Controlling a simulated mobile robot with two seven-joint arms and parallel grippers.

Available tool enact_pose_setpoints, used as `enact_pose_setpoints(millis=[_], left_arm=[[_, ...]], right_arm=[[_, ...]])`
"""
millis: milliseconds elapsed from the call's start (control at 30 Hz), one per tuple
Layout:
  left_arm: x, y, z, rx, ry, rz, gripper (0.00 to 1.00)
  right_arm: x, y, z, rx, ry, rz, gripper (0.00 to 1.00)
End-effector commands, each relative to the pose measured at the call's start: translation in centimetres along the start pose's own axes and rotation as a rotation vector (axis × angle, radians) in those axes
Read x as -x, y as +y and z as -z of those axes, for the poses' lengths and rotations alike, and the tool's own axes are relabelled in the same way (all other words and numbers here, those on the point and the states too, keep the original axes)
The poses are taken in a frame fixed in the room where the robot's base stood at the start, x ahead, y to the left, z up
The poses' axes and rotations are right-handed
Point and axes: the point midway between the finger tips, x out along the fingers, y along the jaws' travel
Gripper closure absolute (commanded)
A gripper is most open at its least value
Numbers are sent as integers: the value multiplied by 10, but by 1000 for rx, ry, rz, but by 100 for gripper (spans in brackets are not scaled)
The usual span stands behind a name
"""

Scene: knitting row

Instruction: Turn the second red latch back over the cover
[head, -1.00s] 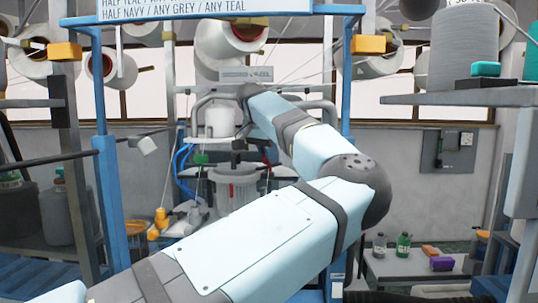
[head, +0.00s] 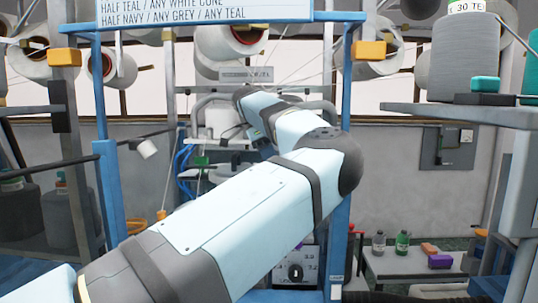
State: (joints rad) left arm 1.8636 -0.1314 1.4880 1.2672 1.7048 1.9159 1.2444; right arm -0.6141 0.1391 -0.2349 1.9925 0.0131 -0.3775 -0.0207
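My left arm (head: 235,215) comes in from the lower left, bends at the right, and runs back to the upper left over the knitting machine (head: 215,172). A dark part near the arm's far end (head: 258,128) hangs down and may be the wrist or hand. I cannot make out the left gripper's fingers or whether they hold anything. The arm hides much of the machine's middle. I cannot pick out the red latches or the cover. My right gripper is not in view.
Blue posts (head: 347,95) stand at both sides of the machine, under a sign board (head: 205,9). Yarn cones (head: 463,60) stand on a shelf (head: 470,115) at the right. A low table (head: 400,268) holds bottles and a purple block (head: 440,261). A control panel (head: 296,272) shows below the arm.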

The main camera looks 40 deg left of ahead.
Motion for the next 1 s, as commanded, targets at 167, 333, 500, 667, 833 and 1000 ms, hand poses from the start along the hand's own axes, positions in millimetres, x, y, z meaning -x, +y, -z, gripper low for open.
enact_pose_setpoints(millis=[167, 333, 500, 667, 833, 1000], left_arm=[[1, 0, 0, -40, -1, -15, 100], [1, 0, 0, -54, -1, -21, 100], [1, 0, 0, -56, -1, -22, 100], [1, 0, 0, -56, -1, -22, 100], [0, 0, 0, -55, -1, -22, 63], [0, 0, 0, -54, -1, -22, 63]], right_arm=[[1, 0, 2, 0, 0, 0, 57], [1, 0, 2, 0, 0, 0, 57], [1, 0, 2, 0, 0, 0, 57], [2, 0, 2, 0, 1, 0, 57], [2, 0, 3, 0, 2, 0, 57], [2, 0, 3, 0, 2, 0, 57]])
